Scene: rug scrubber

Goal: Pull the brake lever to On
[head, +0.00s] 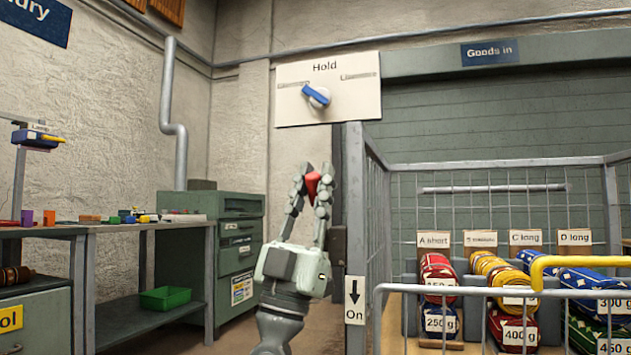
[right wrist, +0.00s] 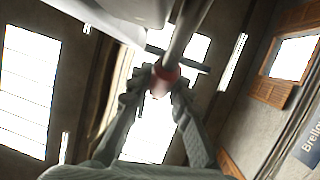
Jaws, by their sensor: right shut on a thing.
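My right gripper (head: 314,178) points upward beside the grey post (head: 354,190) of the wire cage, its fingers shut around a red knob (head: 312,187). In the right wrist view the red knob (right wrist: 165,76) sits between the fingertips at the end of a grey rod (right wrist: 188,32), which I take for the brake lever. In the head view the rod is mostly hidden. A white plate (head: 355,300) with a down arrow and the word On is on the post, well below the knob. My left gripper is not in view.
A wire cage (head: 378,215) stands to the right, with a yellow bar (head: 580,262) and rolled rugs (head: 437,270) behind its rail. A workbench (head: 130,226) and a green drawer cabinet (head: 240,245) are at left. A Hold dial (head: 318,95) is on the wall above.

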